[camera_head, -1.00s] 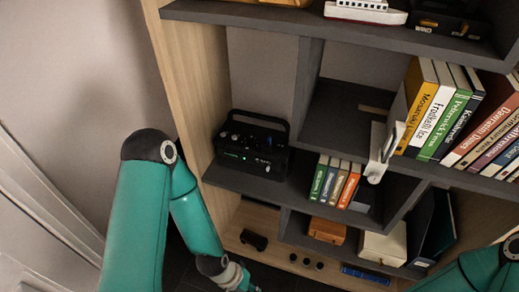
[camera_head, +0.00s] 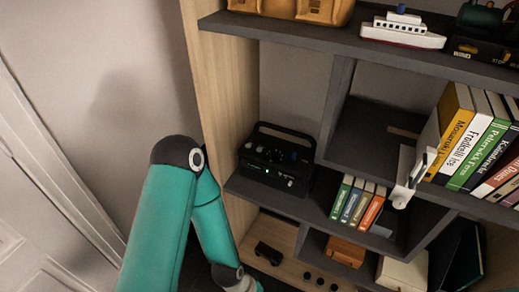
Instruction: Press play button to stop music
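A black music player (camera_head: 277,160) with a top handle sits on the middle shelf, at the left of the shelf unit. Small knobs or buttons and a green light show on it; which one is the play button is too small to tell. My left arm comes up from the bottom left and bends down to the right, in front of and below the player. Its gripper is cut off below the bottom edge. My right arm and gripper are out of the picture. Nothing of mine touches the player in view.
Short books (camera_head: 358,203) stand right of the player. Taller books (camera_head: 478,140) and a white bookend (camera_head: 405,175) are further right. A toy ship (camera_head: 403,30) is on the top shelf (camera_head: 350,47). A wooden side panel (camera_head: 222,100) bounds the left. A toy truck (camera_head: 269,253) sits low.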

